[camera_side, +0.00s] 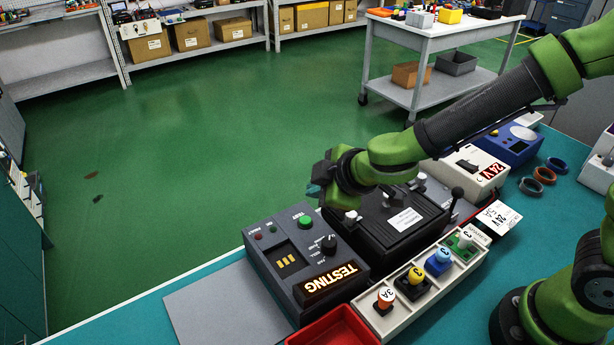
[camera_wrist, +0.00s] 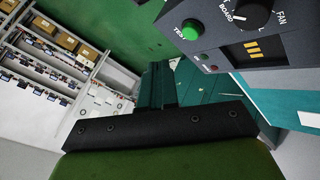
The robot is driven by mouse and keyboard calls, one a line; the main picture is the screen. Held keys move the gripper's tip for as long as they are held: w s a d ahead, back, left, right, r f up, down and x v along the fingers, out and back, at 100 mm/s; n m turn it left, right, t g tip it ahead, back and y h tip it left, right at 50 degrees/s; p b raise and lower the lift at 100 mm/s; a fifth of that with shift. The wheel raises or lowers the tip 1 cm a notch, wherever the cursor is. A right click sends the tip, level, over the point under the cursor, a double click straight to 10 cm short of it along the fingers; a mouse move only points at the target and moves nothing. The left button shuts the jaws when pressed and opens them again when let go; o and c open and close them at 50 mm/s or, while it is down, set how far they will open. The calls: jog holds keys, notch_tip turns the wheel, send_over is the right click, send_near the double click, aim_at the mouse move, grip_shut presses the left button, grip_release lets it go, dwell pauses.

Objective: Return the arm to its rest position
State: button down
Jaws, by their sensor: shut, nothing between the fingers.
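My gripper (camera_side: 314,189) hangs in the side view beyond the left end of the black box, above the grey test unit's far edge. Its teal fingers (camera_wrist: 160,84) are shut with nothing between them in the wrist view. My green and black arm reaches in from the right, over the black box. The grey test unit (camera_side: 262,240) has a lit display (camera_side: 330,280) reading TESTING, a green button (camera_side: 305,222) and a black knob (camera_side: 328,244). The button also shows in the wrist view (camera_wrist: 190,30), apart from the fingers. The black box (camera_side: 385,228) is partly hidden by my wrist.
A white tray (camera_side: 377,322) holds several numbered coloured plugs in front of the box. A red bin (camera_side: 335,330), a 24 V supply (camera_side: 472,166), a blue device (camera_side: 512,146) and several rings (camera_side: 544,175) share the teal bench. Open green floor (camera_side: 190,140) lies beyond.

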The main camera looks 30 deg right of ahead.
jog(key=s+d+m, duration=0.1)
jog(key=d, duration=0.1)
jog(key=s+d+r+m+h, duration=0.1)
jog(key=d, duration=0.2)
jog(key=s+d+m+g+h, duration=0.1)
jog(key=d, duration=0.1)
jog(key=shift+d+r+m, duration=0.3)
jog(key=shift+m, duration=0.1)
jog(key=s+d+r+m+y, duration=0.3)
jog(key=s+d+r+m, duration=0.5)
jog(key=s+m, duration=0.3)
jog(key=shift+s+d+r, duration=0.3)
jog(key=shift+s+r, duration=0.3)
jog(key=shift+s, duration=0.4)
dwell(4.8)
